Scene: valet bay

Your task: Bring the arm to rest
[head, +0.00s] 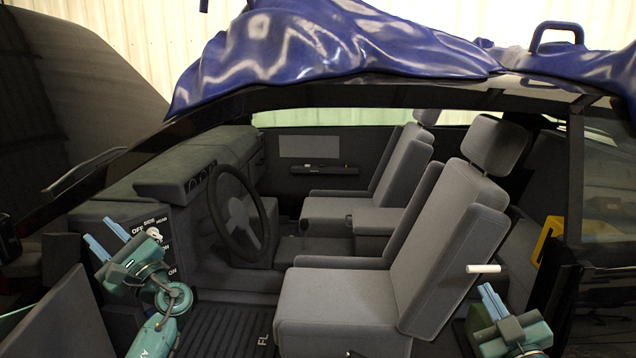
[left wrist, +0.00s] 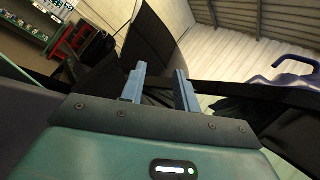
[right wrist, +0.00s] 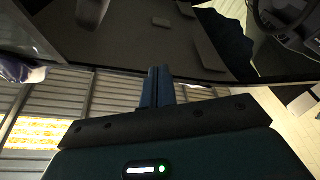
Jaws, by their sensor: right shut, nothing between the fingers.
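My left gripper (head: 106,237) is at the lower left of the head view, in front of the dash end. In the left wrist view its two blue fingers (left wrist: 159,88) stand apart with nothing between them. A switch panel (head: 170,246) with white lettering, "OFF", "SIDE" and "ON", is right behind it. Part of the panel is hidden by the gripper. My right gripper (head: 489,298) is at the lower right, in front of the near seat's side. In the right wrist view its fingers (right wrist: 157,86) are together and empty.
The steering wheel (head: 238,213) is right of my left gripper. The near seat (head: 340,300) lies between my grippers. A white rod-shaped piece (head: 483,269) shows just above my right gripper. A blue cover (head: 320,45) lies bunched on the car roof. A black floor mat (head: 225,325) is below the wheel.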

